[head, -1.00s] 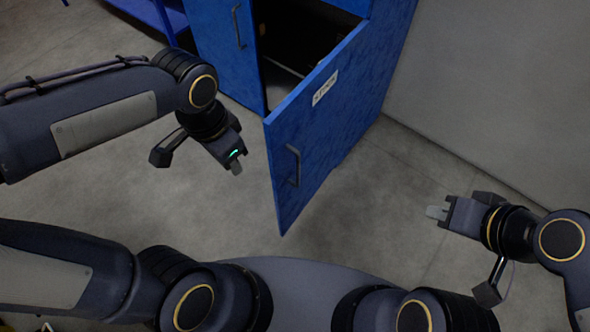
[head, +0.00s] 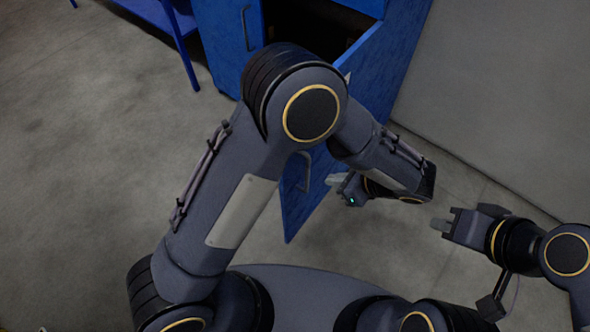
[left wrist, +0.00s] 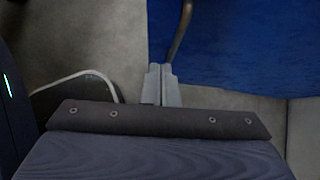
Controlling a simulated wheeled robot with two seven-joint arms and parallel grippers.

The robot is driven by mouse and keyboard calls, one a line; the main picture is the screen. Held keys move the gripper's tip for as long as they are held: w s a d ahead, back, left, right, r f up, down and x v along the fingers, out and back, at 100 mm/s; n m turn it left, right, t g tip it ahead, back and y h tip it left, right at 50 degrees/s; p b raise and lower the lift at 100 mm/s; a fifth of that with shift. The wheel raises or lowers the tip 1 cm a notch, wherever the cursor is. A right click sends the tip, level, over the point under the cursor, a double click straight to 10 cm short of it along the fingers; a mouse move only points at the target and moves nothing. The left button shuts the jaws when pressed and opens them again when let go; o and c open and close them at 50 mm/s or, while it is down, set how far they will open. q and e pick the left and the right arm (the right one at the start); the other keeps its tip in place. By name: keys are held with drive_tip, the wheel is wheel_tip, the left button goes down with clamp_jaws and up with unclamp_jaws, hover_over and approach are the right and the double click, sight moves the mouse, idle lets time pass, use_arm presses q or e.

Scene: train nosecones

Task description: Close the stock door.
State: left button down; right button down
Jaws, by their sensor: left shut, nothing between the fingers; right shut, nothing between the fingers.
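The blue stock door (head: 312,207) stands open, swung out from the blue cabinet toward me. My left arm crosses in front of it and hides its middle and its label. Its grey bar handle (head: 306,172) shows partly beside my forearm. My left gripper (head: 333,180) is shut and empty, close to the right of the door's lower part. The left wrist view shows the shut fingertips (left wrist: 161,84) just below the blue door (left wrist: 235,50) and a bar handle (left wrist: 181,32); I cannot tell if they touch. My right gripper (head: 438,224) is shut and empty, to the right over the floor.
The cabinet opening behind the stock door is dark. A blue shelf frame (head: 178,35) stands at the upper left. A grey wall (head: 500,100) is at the right. The left floor is clear.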

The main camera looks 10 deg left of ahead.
use_arm(q)
drive_tip(key=w+a+r+x, duration=0.1)
drive_tip(key=x, duration=1.2)
drive_tip(key=shift+a+r+p, duration=0.2)
drive_tip(key=shift+r+p, duration=0.15)
drive_tip(key=shift+r, duration=0.05)
